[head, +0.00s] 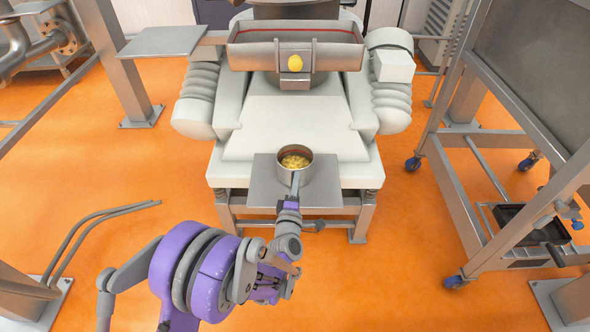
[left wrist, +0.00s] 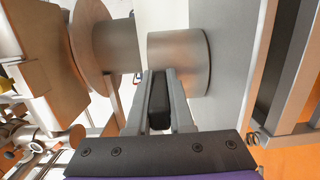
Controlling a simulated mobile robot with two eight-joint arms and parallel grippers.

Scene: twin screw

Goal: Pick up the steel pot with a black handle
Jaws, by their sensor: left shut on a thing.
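The steel pot (head: 294,169) stands on a grey metal shelf (head: 264,190) at the front of the white machine in the head view. It has yellow pieces inside. My left gripper (head: 293,193) reaches it from the front and is shut on its handle. In the left wrist view the pot's steel side (left wrist: 180,62) is straight ahead. Its black handle (left wrist: 159,104) lies between the two fingers of my left gripper (left wrist: 158,90). My right gripper is not in view.
The white machine (head: 295,125) has a steel trough (head: 250,57) with a yellow object (head: 295,63) at its front. A wheeled metal frame (head: 470,200) stands at the right. A flat metal plate (head: 160,41) stands at upper left. Orange floor is open on both sides.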

